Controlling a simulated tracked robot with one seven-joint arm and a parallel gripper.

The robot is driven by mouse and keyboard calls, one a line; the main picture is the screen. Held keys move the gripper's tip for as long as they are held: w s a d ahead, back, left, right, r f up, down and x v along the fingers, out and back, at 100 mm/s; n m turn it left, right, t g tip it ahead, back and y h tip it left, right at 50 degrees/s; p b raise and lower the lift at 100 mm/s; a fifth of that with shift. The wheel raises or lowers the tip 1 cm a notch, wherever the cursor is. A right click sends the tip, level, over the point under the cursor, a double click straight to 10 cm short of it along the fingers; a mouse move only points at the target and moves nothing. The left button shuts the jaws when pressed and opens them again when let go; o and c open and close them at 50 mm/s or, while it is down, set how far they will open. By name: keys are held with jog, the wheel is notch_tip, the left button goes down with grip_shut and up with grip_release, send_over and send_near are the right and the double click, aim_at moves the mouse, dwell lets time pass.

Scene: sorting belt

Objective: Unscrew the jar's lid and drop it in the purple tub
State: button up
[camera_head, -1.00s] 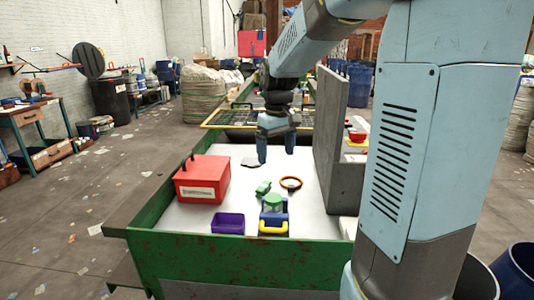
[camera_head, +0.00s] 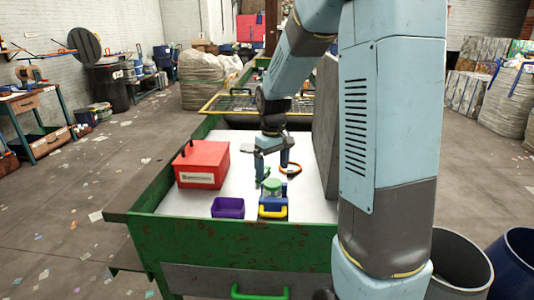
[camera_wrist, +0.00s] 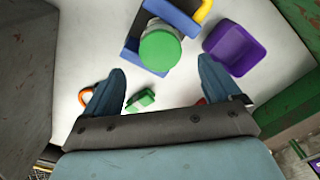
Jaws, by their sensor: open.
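The jar has a round green lid (camera_head: 272,185), also seen from above in the wrist view (camera_wrist: 160,50). The jar stands in a blue holder (camera_head: 281,208) with a yellow handle (camera_head: 272,213); the lid hides most of the jar in the wrist view. The purple tub (camera_head: 228,207) is left of the holder, empty as far as I can see; in the wrist view it is to the right (camera_wrist: 236,49). My gripper (camera_head: 271,178) is open and empty, pointing down above the belt just behind the jar. In the wrist view, the lid lies just beyond the fingertips (camera_wrist: 161,67), not between them.
A red box (camera_head: 202,165) stands left of the jar. A small green block (camera_wrist: 140,100) and an orange ring (camera_wrist: 86,97) lie near my fingers. A grey wall (camera_head: 326,125) rises at the right. Green sides (camera_head: 165,180) edge the white belt.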

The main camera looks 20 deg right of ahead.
aim_at(272, 182)
jog(key=shift+f, duration=2.15)
jog(key=shift+c, duration=0.2)
jog(key=c, duration=1.1)
